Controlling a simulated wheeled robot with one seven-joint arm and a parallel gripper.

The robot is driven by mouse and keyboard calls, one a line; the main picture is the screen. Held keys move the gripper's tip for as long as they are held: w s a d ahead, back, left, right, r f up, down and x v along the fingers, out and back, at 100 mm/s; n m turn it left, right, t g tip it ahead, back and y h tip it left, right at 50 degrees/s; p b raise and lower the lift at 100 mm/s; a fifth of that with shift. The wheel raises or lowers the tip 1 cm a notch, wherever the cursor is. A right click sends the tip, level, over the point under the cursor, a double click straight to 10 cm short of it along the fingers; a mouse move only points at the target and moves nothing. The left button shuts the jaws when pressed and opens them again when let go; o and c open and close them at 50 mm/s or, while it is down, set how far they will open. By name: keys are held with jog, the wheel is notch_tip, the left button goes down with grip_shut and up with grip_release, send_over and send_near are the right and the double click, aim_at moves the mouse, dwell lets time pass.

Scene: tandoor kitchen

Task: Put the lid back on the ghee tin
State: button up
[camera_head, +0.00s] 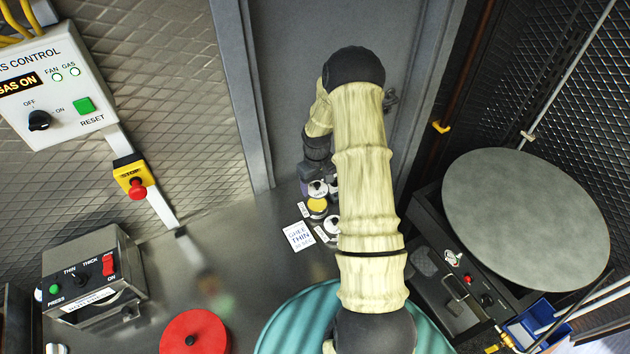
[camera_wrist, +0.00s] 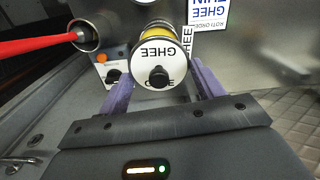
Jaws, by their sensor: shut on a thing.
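My gripper (camera_wrist: 163,88) has purple fingers, one on each side of a round white lid (camera_wrist: 157,58) marked GHEE with a black knob; it is shut on this lid. In the head view the lid (camera_head: 318,188) shows just beyond a tin with a yellow top, the ghee tin (camera_head: 317,206). In the wrist view a yellow strip of the tin (camera_wrist: 150,31) shows behind the lid, which hides most of it. I cannot tell whether lid and tin touch. My arm hides part of the gripper (camera_head: 319,176) in the head view.
A second white lid with a black knob (camera_head: 332,223) is close beside the tin. A GHEE THIN card (camera_head: 298,235) lies left of it. A control box (camera_head: 92,273) and red disc (camera_head: 193,335) are farther left. A round grey plate (camera_head: 525,220) is at right.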

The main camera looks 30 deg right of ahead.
jog(key=shift+f, duration=0.15)
jog(key=shift+f+b, duration=2.05)
jog(key=shift+f, duration=1.05)
jog(key=shift+f+b, duration=0.1)
jog(key=shift+b, duration=0.4)
dwell(0.7)
jog(key=o, duration=1.2)
jog(key=shift+r+p, duration=2.1)
jog(key=shift+r, duration=1.45)
